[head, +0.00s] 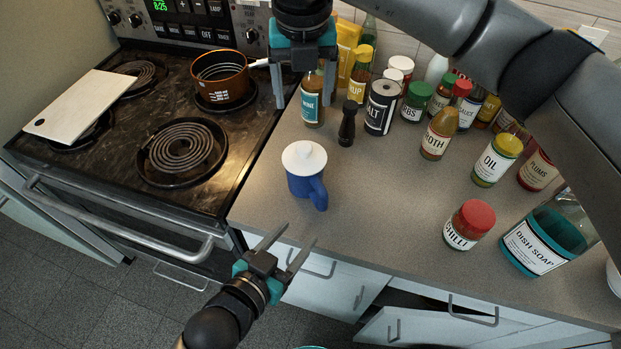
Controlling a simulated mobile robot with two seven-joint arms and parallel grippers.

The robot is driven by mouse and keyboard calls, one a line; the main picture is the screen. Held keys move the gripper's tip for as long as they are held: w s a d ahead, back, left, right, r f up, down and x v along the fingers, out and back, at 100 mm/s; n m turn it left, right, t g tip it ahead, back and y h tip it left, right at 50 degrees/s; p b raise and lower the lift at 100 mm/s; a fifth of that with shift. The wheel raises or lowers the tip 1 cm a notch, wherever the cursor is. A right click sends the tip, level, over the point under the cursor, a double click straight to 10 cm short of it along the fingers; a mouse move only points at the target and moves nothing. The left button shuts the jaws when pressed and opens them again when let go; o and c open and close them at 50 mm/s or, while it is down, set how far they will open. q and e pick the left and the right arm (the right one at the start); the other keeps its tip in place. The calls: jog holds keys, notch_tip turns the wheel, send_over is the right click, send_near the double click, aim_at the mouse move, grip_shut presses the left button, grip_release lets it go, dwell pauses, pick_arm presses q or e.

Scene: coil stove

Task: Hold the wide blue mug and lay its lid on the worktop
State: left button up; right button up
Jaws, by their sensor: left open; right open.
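The wide blue mug (304,187) stands upright on the worktop (375,210), near its left side, in the head view. Its white lid (304,157) sits on top of it. The mug's handle (319,194) points to the lower right. My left gripper (292,237) is open and empty, in front of the mug near the worktop's front edge, with its fingers pointing up towards the mug. My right gripper (307,102) is open above the back of the worktop, behind the mug, with its fingers pointing down. Nothing shows clearly held between its fingers.
Several bottles and jars crowd the back and right of the worktop, including a black pepper mill (347,124), a salt tin (380,107) and a chilli jar (469,225). The coil stove (215,190) with a copper pot (222,82) lies left. The worktop right of the mug is clear.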

aim_at(321, 206)
pick_arm(q)
jog(key=x, duration=1)
jog(key=shift+w+d+f, duration=0.1)
jog(key=shift+w+d, duration=0.1)
jog(key=shift+w, duration=0.05)
grip_shut()
dwell(1.1)
